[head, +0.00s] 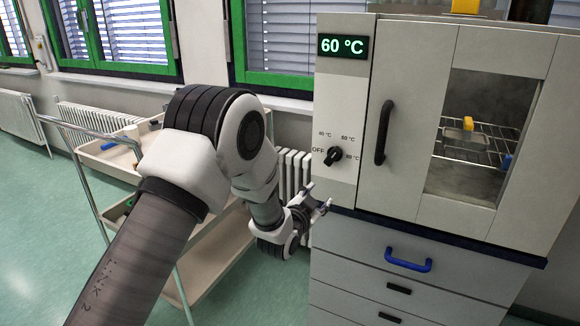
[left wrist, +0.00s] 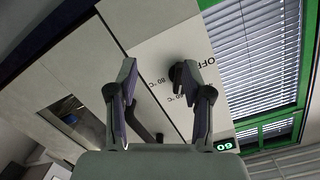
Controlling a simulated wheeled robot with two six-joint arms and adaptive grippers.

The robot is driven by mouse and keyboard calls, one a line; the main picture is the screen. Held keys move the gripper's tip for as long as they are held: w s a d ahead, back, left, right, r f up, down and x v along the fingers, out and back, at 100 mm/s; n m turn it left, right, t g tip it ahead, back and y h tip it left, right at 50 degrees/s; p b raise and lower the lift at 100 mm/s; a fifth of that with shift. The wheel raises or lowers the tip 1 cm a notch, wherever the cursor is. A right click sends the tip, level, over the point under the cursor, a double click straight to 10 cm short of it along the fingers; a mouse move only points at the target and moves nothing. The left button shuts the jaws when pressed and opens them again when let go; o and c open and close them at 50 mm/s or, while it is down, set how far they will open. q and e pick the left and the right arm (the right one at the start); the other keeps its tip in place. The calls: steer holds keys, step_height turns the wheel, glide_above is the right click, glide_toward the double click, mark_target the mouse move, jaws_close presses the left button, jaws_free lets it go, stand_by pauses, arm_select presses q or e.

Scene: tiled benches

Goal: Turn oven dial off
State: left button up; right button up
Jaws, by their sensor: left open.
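The oven dial (head: 333,156) is a small black knob on the oven's left front panel, among the labels OFF, 40, 60 and 80 °C. Its pointer seems to face up and right, toward 60 °C. My left gripper (head: 320,197) is open and empty, below and slightly left of the dial in the head view, apart from it. In the left wrist view my two fingers (left wrist: 158,82) stand spread, with the dial (left wrist: 176,76) beyond them, close beside the right finger in the picture and partly covered by it. My right gripper is not in view.
The oven (head: 420,90) shows 60 °C on its green display (head: 342,46). A black door handle (head: 384,132) stands right of the dial. Drawers with a blue handle (head: 408,262) are below. A cart (head: 210,262) stands behind my left arm, by a radiator.

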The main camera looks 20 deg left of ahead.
arm_select(q)
steer(key=t, duration=0.1)
glide_toward(332, 158)
steer(key=w, duration=0.1)
steer(key=w+p, duration=0.2)
steer(key=w, duration=0.5)
steer(key=shift+w, duration=0.2)
steer(key=shift+w+d, duration=0.1)
steer(key=shift+w, duration=0.3)
steer(key=shift+f, duration=0.1)
jaws_close()
